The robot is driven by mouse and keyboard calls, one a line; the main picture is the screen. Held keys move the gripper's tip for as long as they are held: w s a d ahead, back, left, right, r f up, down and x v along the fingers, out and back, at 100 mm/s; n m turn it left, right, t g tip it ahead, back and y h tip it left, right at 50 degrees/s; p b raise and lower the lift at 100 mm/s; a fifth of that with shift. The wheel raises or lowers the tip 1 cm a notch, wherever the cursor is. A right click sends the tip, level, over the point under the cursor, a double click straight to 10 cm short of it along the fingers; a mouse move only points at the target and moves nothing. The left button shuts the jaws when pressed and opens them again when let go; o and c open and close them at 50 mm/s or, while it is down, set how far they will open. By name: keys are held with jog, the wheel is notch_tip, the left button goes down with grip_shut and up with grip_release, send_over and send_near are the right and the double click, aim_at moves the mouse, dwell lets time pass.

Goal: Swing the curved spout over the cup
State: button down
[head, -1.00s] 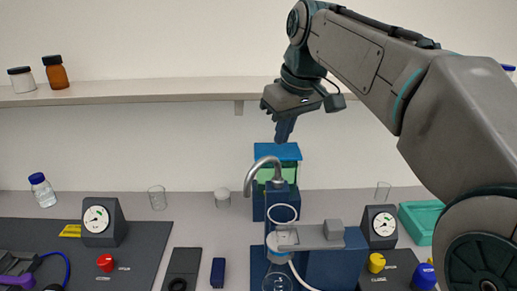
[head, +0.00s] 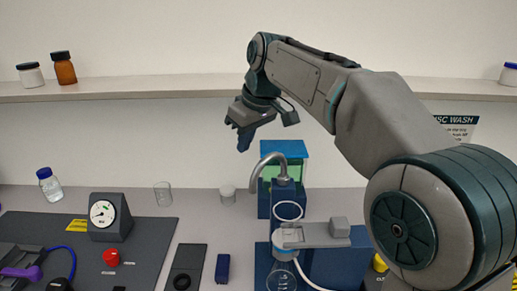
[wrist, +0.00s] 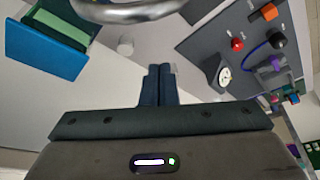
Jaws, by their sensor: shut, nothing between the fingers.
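The curved spout (head: 267,160) is a grey metal gooseneck on the blue rig. Its open end hangs down to the left of the clear cup (head: 288,221) with a white rim, not over it. In the wrist view the shut fingers (wrist: 157,85) show in the middle, and part of the curved spout (wrist: 130,10) crosses the top edge.
A green tank with a blue lid (head: 284,150) stands behind the spout. A clear glass (head: 163,195) and a small white-topped jar (head: 228,195) stand to the left. A gauge (head: 108,215) sits on a dark mat. A shelf (head: 150,86) runs along the wall.

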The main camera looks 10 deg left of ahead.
jog(key=d, duration=0.1)
jog(key=s+d, duration=0.2)
jog(key=shift+d+f, duration=0.25)
jog(key=shift+d, duration=0.05)
jog(key=shift+s, duration=0.1)
